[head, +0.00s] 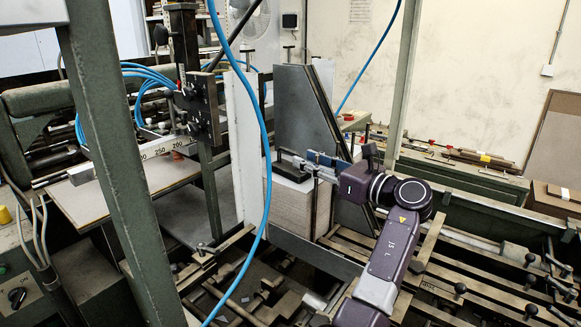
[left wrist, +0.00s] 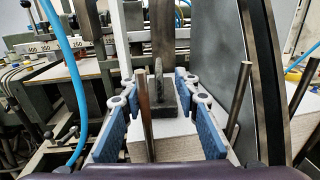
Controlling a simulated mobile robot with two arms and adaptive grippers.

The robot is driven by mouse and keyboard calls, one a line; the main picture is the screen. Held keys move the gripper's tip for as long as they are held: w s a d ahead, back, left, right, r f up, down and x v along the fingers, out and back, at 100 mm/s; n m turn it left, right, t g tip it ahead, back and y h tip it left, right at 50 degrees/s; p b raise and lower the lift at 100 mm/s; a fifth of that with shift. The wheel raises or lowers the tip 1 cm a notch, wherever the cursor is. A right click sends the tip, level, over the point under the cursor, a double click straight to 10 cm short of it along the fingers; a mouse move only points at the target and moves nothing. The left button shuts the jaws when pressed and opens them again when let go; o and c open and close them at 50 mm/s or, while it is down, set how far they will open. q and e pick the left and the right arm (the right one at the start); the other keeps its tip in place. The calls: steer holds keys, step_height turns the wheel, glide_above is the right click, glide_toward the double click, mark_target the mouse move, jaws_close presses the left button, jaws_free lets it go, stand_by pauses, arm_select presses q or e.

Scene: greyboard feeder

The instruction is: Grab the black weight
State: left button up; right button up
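The black weight (head: 290,171) lies on top of the greyboard stack (head: 290,208) in the head view. In the left wrist view the black weight (left wrist: 165,112) shows a flat dark block with an upright handle. My left gripper (head: 316,159) is at the stack's top, just right of the weight and partly in front of it. In the left wrist view my left gripper (left wrist: 156,85) is open, with one blue finger on each side of the weight and gaps between. My right gripper is not in view.
A tall grey plate (head: 305,108) stands behind the stack, and a white upright panel (head: 243,145) stands at its left. Metal rods (left wrist: 239,100) rise near the fingers in the left wrist view. A blue hose (head: 264,150) hangs in front. Machine rails lie at the lower right.

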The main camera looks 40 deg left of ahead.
mark_target(290, 153)
arm_select(q)
steer(key=a+p, duration=0.2)
steer(key=a, duration=0.4)
steer(key=shift+r, duration=0.1)
steer(key=shift+a, duration=0.3)
jaws_close()
steer(key=shift+r, duration=0.15)
